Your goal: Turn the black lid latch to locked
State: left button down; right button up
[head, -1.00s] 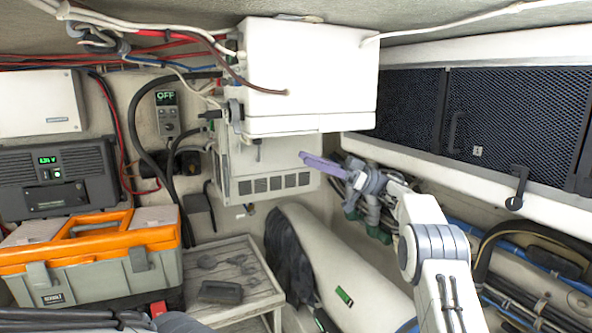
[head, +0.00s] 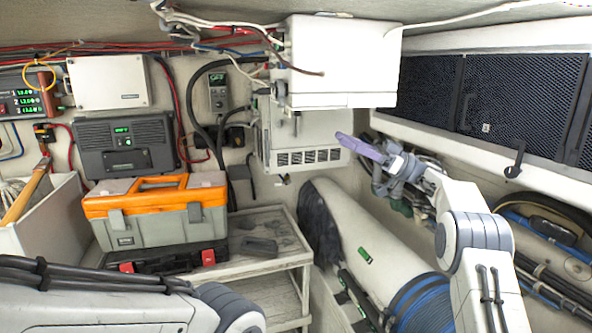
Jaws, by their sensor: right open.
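A black latch-like lever (head: 516,160) with a round lower end is fixed at the lower edge of the dark mesh panel on the right. Another small black fitting (head: 278,89) sits on the left side of the white box; I cannot tell which one is the lid latch, nor whether it is locked. My right gripper (head: 360,147), with purple fingers, is open and empty in front of the wall, below the white box and left of the lever, apart from both. My left arm comes in at the bottom left, but its gripper is out of view.
The white box (head: 340,60) hangs above a vented unit (head: 310,135). An orange and grey toolbox (head: 155,222) stands on the left. A wooden shelf (head: 262,268) holds small dark items. Hoses and a blue coil (head: 425,308) lie at the lower right.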

jog(key=w+d+r+m+t+h, duration=0.1)
jog(key=w+r+m+t+h, duration=0.25)
jog(key=w+m+t, duration=0.85)
jog(key=s+d+f+m+t+h, duration=0.1)
jog(key=d+f+m+t+h, duration=0.3)
jog(key=f+m+t+h, duration=0.55)
jog(key=s+d+f+n+g+h, duration=0.25)
jog(key=s+f+g+h, duration=0.75)
jog(key=s+f, duration=0.6)
jog(key=s+f+g, duration=0.4)
jog(key=s+f, duration=0.2)
jog(key=s, duration=0.5)
jog(key=s+f+g, duration=0.4)
jog(key=s+f, duration=0.2)
jog(key=s, duration=0.5)
pick_arm(q)
notch_tip(320, 180, down, 9)
jog(key=b, duration=0.8)
jog(key=shift+w+b, duration=0.25)
jog(key=shift+b, duration=0.1)
pick_arm(e)
jog(key=s+a+f+n+g+y, duration=0.1)
jog(key=s+a+n, duration=0.6)
jog(key=s+a, duration=0.7)
notch_tip(320, 180, down, 2)
jog(key=shift+s+a+f+n+g, duration=0.1)
jog(key=shift+s+a+n+g, duration=0.35)
jog(key=shift+g, duration=0.4)
